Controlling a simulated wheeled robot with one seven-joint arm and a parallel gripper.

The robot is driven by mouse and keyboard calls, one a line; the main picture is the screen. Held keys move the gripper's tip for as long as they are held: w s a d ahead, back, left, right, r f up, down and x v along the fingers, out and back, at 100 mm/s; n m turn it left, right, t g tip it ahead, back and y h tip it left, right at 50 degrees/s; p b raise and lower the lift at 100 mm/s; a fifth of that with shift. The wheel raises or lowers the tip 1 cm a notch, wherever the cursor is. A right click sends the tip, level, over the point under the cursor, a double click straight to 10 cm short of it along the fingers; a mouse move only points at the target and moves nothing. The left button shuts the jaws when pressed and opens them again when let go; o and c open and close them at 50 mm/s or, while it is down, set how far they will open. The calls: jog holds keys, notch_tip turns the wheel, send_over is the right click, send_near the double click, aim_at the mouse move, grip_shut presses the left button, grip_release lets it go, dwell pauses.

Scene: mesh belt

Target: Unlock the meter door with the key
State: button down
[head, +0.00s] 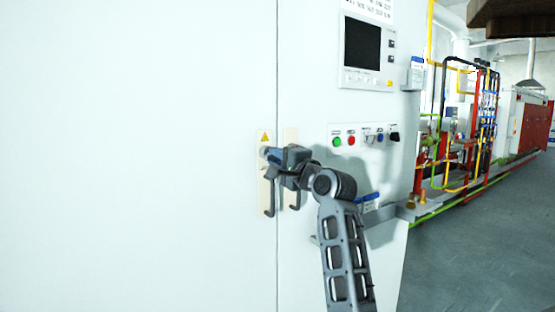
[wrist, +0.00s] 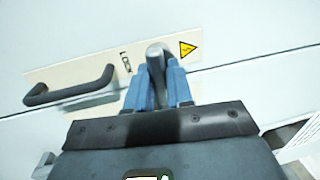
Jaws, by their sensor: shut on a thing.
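The white meter door (head: 140,160) fills the left of the head view and appears closed at its vertical seam. A cream lock plate (head: 266,185) with a yellow warning triangle and a dark hooked handle (head: 269,205) sits beside that seam. My gripper (head: 270,157) is at the upper part of this plate. In the wrist view, the blue fingers of my gripper (wrist: 155,88) are shut on a grey, round-topped key (wrist: 157,58), beside the LOCK lettering and the triangle. The key's tip and the keyhole are hidden, so I cannot tell how far it is inserted.
A screen (head: 362,45) and a row of buttons (head: 365,136) are on the right panel. Open grey floor (head: 480,240) and coloured pipes lie farther right.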

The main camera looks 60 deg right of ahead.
jog(key=shift+r+m+h+p, duration=0.1)
jog(key=shift+m+h+p, duration=0.2)
jog(key=shift+m+p, duration=1.05)
jog(key=shift+m+g+p, duration=0.4)
jog(key=shift+m+p, duration=0.35)
jog(key=shift+p, duration=0.35)
jog(key=shift+d+m+h+p, duration=0.1)
jog(key=shift+m+h+p, duration=0.2)
jog(key=shift+m+p, duration=1.3)
jog(key=shift+s+p, duration=0.1)
jog(key=shift+p, duration=0.3)
jog(key=shift+f+m+g, duration=0.2)
jog(key=shift+m+g, duration=0.1)
jog(key=shift+m, duration=0.2)
